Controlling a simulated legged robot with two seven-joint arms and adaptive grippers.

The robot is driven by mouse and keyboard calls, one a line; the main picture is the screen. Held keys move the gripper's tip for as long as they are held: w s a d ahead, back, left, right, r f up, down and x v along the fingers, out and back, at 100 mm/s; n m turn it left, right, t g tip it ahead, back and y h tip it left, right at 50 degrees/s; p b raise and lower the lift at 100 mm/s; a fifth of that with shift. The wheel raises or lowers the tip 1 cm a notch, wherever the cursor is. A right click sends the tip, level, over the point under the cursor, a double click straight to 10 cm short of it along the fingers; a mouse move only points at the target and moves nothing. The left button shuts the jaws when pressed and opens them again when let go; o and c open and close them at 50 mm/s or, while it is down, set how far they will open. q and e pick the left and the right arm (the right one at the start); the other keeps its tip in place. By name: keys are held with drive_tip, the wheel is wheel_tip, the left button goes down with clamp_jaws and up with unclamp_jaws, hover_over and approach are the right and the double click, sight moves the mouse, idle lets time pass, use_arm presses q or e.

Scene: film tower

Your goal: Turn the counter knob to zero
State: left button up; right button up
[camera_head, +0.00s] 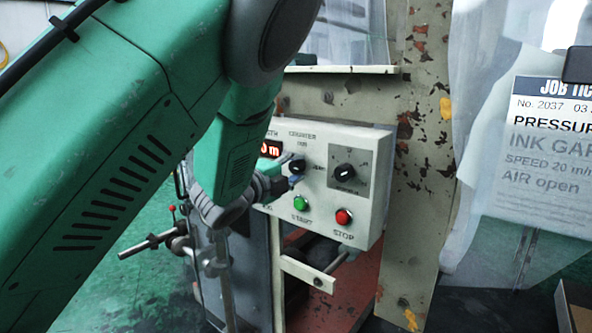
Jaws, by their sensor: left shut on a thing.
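The cream control box (375,215) faces me on the machine frame. Its counter knob (298,166) is small and dark, under the partly hidden counter label. My left gripper (290,173) reaches it from the left and is shut on it; the fingers hide part of the knob. A red lit display (271,149) left of the knob is partly covered by my arm; a zero and "m" seem to show, but I cannot read all of it. My right gripper is not in view.
A second black knob (344,172) sits on a grey dial to the right. Below are a green start button (300,203) and a red stop button (343,216). A job ticket (550,150) hangs at right. My green arm fills the left.

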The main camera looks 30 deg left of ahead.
use_arm(q)
drive_tip(key=shift+f, duration=0.25)
drive_tip(key=o, duration=0.9)
drive_tip(key=shift+o, duration=1.1)
drive_tip(key=shift+w, duration=0.1)
drive_tip(key=shift+r, duration=0.1)
drive_tip(key=shift+s, duration=0.25)
drive_tip(key=s, duration=1.1)
drive_tip(key=shift+s+a, duration=0.2)
drive_tip(key=shift+a, duration=0.25)
